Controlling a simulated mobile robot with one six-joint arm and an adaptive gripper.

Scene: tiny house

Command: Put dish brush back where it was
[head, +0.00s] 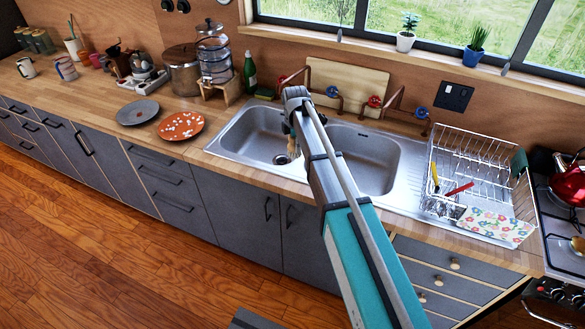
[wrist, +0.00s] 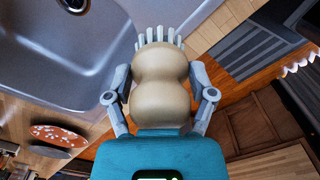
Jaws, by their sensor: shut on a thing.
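The dish brush (wrist: 160,75) fills the middle of the wrist view, with a pale wooden body and grey bristles at its far end. My gripper (wrist: 160,100) is shut on it, one finger on each side. In the head view my gripper (head: 290,130) is over the double sink (head: 365,155), near the divider and the left basin. A small part of the brush (head: 291,148) shows below it; my arm hides the rest.
A wire dish rack (head: 480,170) with utensils stands right of the sink. Two plates, grey (head: 137,112) and orange (head: 181,126), lie to the left. Behind the sink are a green bottle (head: 250,75), a cutting board (head: 350,85) and taps (head: 374,101).

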